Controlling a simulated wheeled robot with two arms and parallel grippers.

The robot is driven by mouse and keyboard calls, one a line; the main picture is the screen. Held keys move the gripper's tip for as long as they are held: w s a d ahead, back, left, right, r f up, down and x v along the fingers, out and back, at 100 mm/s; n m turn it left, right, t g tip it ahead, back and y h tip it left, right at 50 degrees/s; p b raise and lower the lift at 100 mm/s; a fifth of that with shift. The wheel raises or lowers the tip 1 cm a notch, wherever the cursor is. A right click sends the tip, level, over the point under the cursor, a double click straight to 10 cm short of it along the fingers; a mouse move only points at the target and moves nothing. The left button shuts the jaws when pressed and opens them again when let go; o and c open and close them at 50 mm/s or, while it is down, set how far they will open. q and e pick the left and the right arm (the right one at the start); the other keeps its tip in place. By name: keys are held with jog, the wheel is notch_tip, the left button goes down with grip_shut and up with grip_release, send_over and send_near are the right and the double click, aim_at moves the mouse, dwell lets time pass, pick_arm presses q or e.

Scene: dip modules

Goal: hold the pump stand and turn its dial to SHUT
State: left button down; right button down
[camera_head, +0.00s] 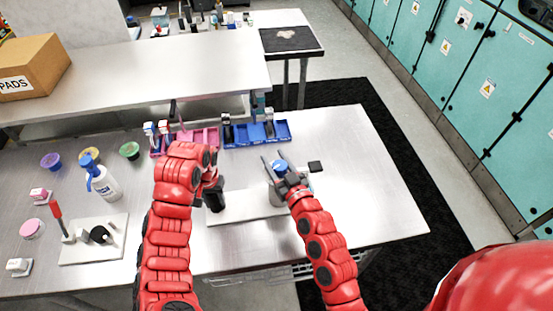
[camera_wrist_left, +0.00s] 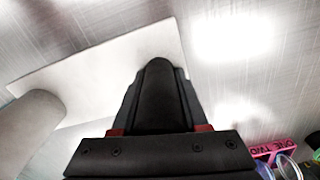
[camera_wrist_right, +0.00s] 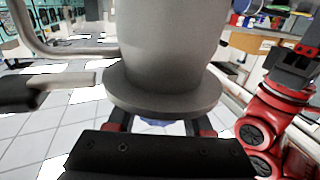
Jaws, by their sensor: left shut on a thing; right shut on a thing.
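The pump stand has a pale base plate (camera_head: 246,206), a grey round body (camera_head: 275,194) and a blue dial (camera_head: 280,165) on top. A black upright grip (camera_head: 215,201) stands at the plate's left end. My left gripper (camera_head: 211,184) is shut on this black grip, which shows between its fingers in the left wrist view (camera_wrist_left: 157,95). My right gripper (camera_head: 284,177) is shut on the blue dial, which is mostly hidden by its fingers. The right wrist view shows the grey body (camera_wrist_right: 165,50) close up and a sliver of blue (camera_wrist_right: 155,127). I cannot read the dial's setting.
Blue bins (camera_head: 258,133) and a pink bin (camera_head: 205,136) stand behind the stand. A white bottle (camera_head: 104,184), small coloured pots and a second pale plate (camera_head: 93,250) lie to the left. A black square (camera_head: 316,166) is near the right gripper. The table's right side is clear.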

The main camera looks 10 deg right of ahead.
jog(key=shift+n+g+y, duration=0.3)
jog(key=shift+n+y, duration=0.1)
jog(key=shift+y, duration=0.3)
jog(key=shift+c, duration=1.5)
grip_release()
jog(key=v, duration=1.2)
jog(key=shift+a, duration=0.1)
pick_arm(q)
jog(key=shift+c, duration=1.7)
grip_release()
